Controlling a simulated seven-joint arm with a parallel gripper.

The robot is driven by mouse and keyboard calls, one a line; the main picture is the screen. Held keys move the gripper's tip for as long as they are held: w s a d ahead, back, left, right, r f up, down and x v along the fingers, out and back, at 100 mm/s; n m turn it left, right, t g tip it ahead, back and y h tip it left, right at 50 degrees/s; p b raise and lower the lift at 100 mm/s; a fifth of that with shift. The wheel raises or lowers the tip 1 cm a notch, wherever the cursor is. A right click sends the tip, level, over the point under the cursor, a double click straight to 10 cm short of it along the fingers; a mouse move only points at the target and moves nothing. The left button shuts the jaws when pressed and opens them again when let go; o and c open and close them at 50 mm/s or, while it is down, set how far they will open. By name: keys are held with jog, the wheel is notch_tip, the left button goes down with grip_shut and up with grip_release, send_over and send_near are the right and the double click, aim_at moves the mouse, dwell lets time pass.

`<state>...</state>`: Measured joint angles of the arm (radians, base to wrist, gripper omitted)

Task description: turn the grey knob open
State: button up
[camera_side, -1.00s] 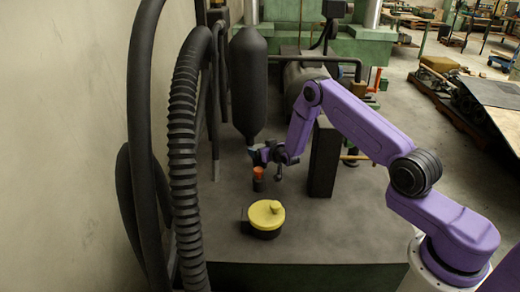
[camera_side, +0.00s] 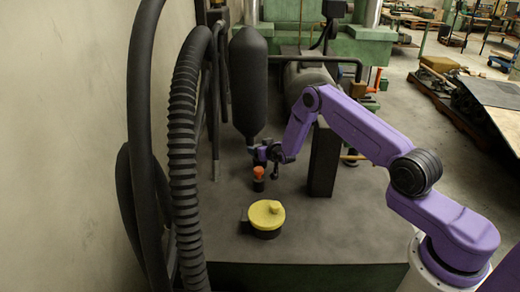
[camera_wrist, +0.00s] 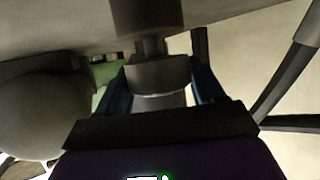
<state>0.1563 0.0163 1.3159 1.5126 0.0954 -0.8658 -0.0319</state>
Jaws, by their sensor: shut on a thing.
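The grey knob (camera_wrist: 158,73) is in the wrist view, on a short grey stem that runs up to a wider grey body. My gripper's two blue fingers (camera_wrist: 160,82) stand on either side of the knob, shut on it. In the side view my gripper (camera_side: 259,154) is just below the tip of a dark hanging tank (camera_side: 249,85). The knob is too small and too covered there to make out.
An orange-topped dark piece (camera_side: 258,175) stands just below my gripper. A yellow-lidded round pot (camera_side: 266,216) sits nearer the front. A dark upright block (camera_side: 323,160) stands right of my wrist. Thick ribbed hoses (camera_side: 184,150) rise on the left.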

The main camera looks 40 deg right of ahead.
jog(key=shift+n+y, duration=0.7)
jog(key=shift+y, duration=0.1)
jog(key=o, duration=1)
jog(key=shift+c, duration=0.2)
jog(key=v, duration=1.2)
jog(key=shift+s+f, duration=0.1)
jog(key=shift+f, duration=0.05)
